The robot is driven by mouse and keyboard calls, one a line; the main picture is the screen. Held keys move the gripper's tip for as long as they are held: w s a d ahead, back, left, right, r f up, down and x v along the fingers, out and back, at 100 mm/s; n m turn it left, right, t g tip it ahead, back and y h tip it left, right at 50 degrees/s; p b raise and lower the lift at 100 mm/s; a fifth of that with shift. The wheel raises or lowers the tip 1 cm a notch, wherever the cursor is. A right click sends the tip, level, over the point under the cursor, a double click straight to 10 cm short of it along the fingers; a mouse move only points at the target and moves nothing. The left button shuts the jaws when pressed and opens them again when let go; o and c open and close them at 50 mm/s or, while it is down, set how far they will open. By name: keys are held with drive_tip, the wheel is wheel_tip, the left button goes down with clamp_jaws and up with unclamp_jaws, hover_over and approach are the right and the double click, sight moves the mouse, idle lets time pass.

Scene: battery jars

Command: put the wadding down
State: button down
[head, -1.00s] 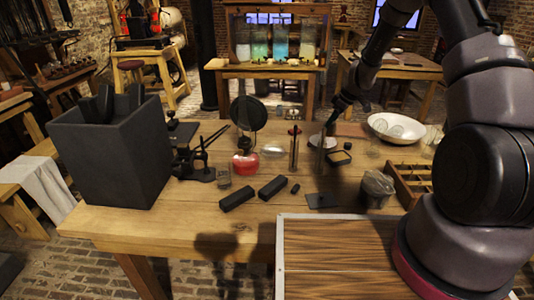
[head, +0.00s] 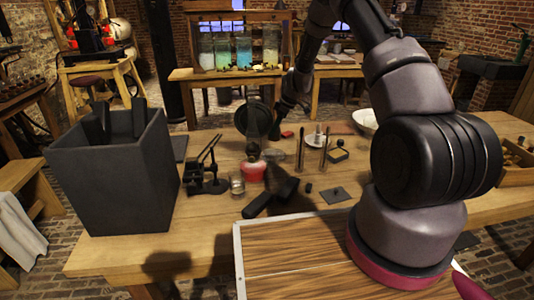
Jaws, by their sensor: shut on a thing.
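My gripper (head: 276,130) hangs at the end of my arm over the back middle of the table, just right of a round black disc. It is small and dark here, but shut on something. What it holds is too small and dark to make out, and I cannot pick out the wadding with certainty. The red-bottomed glass vessel (head: 253,172) stands below and to the left of my gripper, with a blurred pale shape above it.
A large dark grey bin (head: 125,190) stands at the table's left. A dark block (head: 257,204), a small glass (head: 237,184), a black stand (head: 205,175) and upright rods (head: 301,150) crowd the middle. A flat dark plate (head: 335,194) lies right of them.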

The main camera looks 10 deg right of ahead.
sight(274, 138)
wheel_tip(274, 138, down, 5)
drive_tip(key=shift+a+r, duration=0.1)
drive_tip(key=shift+r, duration=0.05)
drive_tip(key=shift+f, duration=1.75)
drive_tip(key=shift+f, duration=0.1)
drive_tip(key=shift+c, duration=1.5)
unclamp_jaws()
